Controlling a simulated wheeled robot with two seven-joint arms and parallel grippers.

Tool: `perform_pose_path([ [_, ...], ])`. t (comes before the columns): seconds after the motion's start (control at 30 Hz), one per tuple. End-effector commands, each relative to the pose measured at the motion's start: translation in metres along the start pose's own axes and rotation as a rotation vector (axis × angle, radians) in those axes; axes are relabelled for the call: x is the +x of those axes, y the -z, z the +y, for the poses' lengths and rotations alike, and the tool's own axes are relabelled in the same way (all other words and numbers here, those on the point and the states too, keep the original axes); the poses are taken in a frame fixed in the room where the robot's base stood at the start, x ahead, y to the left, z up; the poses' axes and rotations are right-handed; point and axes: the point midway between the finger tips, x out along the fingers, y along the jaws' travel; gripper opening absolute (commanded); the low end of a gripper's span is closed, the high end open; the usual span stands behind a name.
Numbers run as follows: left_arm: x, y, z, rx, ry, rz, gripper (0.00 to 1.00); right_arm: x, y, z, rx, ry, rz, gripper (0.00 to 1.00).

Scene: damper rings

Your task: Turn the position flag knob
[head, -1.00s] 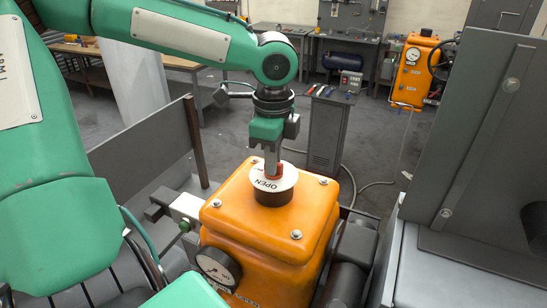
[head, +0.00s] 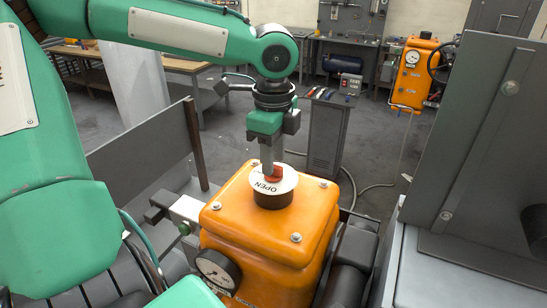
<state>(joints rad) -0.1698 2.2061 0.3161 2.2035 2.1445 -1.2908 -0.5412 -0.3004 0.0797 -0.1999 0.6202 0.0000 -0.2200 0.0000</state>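The position flag knob (head: 275,172) is a small red grip. It stands on a white disc (head: 287,182) marked OPEN, on a dark round base on top of an orange box-shaped housing (head: 320,220). My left gripper (head: 268,168) points straight down over the disc, with its grey fingers at the red knob. The fingers look closed on the knob and hide part of it; the far finger is hard to make out. My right gripper is not in view.
A pressure gauge (head: 217,270) sits on the housing's front left. A tall grey cabinet (head: 465,160) stands close on the right, and a dark upright panel (head: 150,160) on the left. A grey pedestal (head: 328,135) stands behind.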

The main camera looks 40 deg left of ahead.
Motion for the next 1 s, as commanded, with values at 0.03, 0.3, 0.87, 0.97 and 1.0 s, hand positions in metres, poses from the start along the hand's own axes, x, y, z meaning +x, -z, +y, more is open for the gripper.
perform_pose_path([
  [0.03,-0.002,0.0,0.0,0.0,0.0,0.001,0.36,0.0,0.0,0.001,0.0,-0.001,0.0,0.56],
  [0.3,-0.003,0.0,0.0,0.0,-0.001,0.001,0.36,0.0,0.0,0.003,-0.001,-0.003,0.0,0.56],
  [0.87,-0.046,0.0,-0.001,-0.001,0.002,0.002,0.36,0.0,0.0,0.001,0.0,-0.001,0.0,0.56],
  [0.97,-0.055,0.0,0.0,-0.001,0.002,0.001,0.36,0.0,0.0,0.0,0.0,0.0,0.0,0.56],
  [1.0,-0.058,0.0,0.0,-0.001,0.001,0.001,0.36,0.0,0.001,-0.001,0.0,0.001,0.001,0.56],
])
